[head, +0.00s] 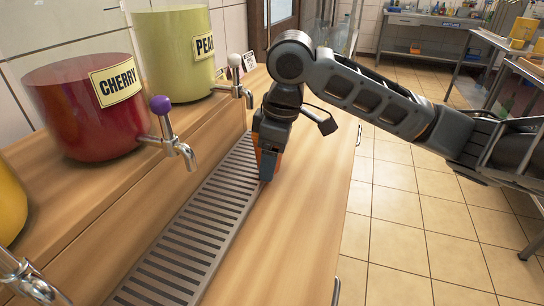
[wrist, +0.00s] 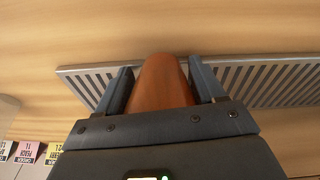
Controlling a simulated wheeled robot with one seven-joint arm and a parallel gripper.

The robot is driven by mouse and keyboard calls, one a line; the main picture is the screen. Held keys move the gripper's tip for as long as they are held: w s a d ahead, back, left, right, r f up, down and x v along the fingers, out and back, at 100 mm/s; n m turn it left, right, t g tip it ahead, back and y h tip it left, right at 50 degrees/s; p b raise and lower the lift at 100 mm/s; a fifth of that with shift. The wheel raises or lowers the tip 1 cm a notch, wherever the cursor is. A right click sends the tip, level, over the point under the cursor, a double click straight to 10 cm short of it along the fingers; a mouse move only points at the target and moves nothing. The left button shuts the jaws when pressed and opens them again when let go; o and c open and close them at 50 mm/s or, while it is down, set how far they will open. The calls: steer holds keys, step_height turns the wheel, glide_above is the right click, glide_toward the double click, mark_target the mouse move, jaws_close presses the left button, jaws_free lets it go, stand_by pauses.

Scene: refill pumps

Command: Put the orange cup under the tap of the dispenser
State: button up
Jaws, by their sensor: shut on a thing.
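My gripper (head: 268,165) is shut on the orange cup (wrist: 160,88). In the wrist view the cup sits between the two dark fingers; in the head view only slivers of it show beside the gripper. The gripper is low at the far right part of the metal drip tray (head: 196,222). I cannot tell whether the cup touches the tray. The cherry dispenser (head: 85,115) is red, with a purple-knobbed tap (head: 172,140). The pale green dispenser (head: 172,52), its label partly hidden reading "PEA", has a white-knobbed tap (head: 237,88).
A yellow dispenser (head: 8,205) with a metal tap (head: 35,283) is cut off at the left edge. The dispensers stand on a raised wooden shelf. Small order cards (wrist: 25,152) show at lower left in the wrist view. The wooden counter (head: 285,240) right of the tray is clear.

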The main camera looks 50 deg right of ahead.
steer(key=shift+f, duration=0.2)
steer(key=o, duration=1.6)
steer(key=shift+r, duration=0.1)
steer(key=r, duration=0.4)
steer(key=s+r, duration=0.1)
steer(key=r, duration=0.3)
steer(key=s+r+p, duration=0.1)
steer(key=r, duration=0.3)
steer(key=shift+d, duration=0.25)
steer(key=shift+r, duration=0.15)
